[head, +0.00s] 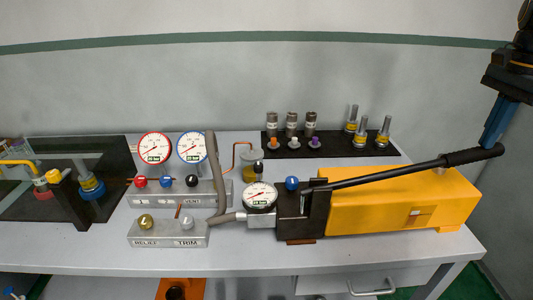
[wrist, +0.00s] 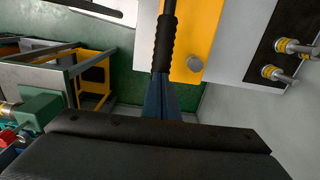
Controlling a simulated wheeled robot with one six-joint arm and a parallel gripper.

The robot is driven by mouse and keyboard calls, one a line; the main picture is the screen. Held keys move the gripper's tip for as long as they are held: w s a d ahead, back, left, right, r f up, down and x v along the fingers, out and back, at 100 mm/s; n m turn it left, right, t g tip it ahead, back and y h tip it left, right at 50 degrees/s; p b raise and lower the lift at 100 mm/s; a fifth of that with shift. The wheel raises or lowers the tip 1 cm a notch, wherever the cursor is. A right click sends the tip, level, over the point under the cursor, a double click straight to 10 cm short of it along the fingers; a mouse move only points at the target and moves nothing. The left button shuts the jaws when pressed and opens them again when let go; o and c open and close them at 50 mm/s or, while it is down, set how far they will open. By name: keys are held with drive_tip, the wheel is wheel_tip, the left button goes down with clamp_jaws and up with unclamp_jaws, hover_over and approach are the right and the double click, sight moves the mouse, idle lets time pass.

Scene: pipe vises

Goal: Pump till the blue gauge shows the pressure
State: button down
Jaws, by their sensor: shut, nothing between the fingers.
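The blue-rimmed gauge (head: 192,147) stands upright at the back of the table, right of a red-rimmed gauge (head: 154,148). Its needle is too small to read. The yellow hand pump (head: 385,205) lies on the right, with a black-rimmed gauge (head: 260,196) on its block. Its long black lever (head: 400,174) slants up to the right to a ribbed grip (head: 470,156). My gripper (head: 492,138) is at the grip's outer end, its blue fingers shut and pointing down. The wrist view shows the fingers (wrist: 164,88) against the end of the grip (wrist: 165,42), with nothing visible between them.
A valve block (head: 178,193) with red, blue and black knobs stands below the gauges. A relief and trim block (head: 167,232) lies in front. A black mat (head: 385,152) holds several fittings behind the pump. A dark tray stands at left.

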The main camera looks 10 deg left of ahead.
sight(485, 151)
drive_tip(key=shift+w+d+f+b, duration=0.15)
drive_tip(key=shift+f+b, duration=0.1)
drive_tip(key=shift+f, duration=0.5)
drive_tip(key=shift+s+d+f+b, duration=0.1)
drive_tip(key=shift+d+f+b, duration=0.15)
drive_tip(key=shift+f, duration=0.5)
drive_tip(key=shift+w+d+f+b, duration=0.1)
drive_tip(key=shift+f+b, duration=0.15)
drive_tip(key=shift+f, duration=0.5)
drive_tip(key=shift+d+f+b, duration=0.2)
drive_tip(key=shift+f+b, duration=0.55)
drive_tip(key=shift+f, duration=1.6)
